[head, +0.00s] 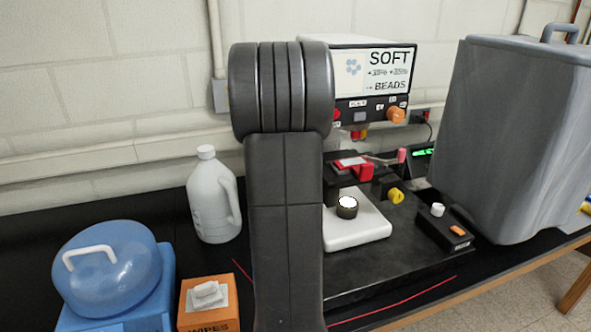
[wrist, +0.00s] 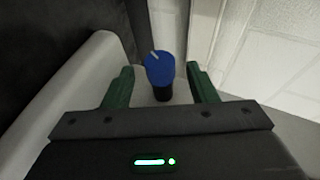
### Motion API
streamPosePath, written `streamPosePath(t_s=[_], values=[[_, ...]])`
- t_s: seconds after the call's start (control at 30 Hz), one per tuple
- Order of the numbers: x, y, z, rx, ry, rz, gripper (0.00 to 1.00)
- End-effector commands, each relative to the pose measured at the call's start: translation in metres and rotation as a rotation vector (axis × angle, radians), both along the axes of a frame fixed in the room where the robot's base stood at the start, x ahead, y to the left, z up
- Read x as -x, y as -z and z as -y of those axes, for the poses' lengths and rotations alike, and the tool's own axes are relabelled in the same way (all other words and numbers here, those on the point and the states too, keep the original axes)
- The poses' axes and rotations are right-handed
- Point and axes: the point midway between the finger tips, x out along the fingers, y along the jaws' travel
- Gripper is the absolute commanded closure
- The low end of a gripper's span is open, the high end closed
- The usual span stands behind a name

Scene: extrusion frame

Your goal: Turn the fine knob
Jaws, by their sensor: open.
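A blue-capped knob (wrist: 159,70) with a pale pointer line and a dark lower body shows in the wrist view. My gripper (wrist: 160,69) is open, with one green finger on each side of this knob. A gap shows on both sides, so the fingers do not touch it. I cannot tell how deep it sits between them. No label shows which knob is the fine one. In the head view my arm hides the gripper and the blue knob. A yellow knob (head: 396,195) sits on the microscope-like device, and an orange knob (head: 396,115) sits on the display box (head: 340,75).
A white device base (head: 362,228) stands on the dark bench. A large grey case (head: 510,135) is at right, beside a small black box (head: 445,230). A white jug (head: 213,200), blue-lidded container (head: 108,270) and orange wipes box (head: 208,305) stand at left. A pale wall is close in the wrist view.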

Motion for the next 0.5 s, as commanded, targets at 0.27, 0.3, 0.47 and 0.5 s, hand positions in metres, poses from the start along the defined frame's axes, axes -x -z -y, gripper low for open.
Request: streamPosePath(t_s=[0.27,0.3,0.47,0.5], values=[[-0.013,0.0059,0.0014,0.0,-0.001,0.0,0.48],[-0.0132,0.0059,0.0014,0.0,-0.001,0.0,0.48],[-0.013,0.0058,0.0013,0.0,-0.001,0.0,0.48],[-0.013,0.0058,0.0013,0.0,-0.001,0.0,0.52]])
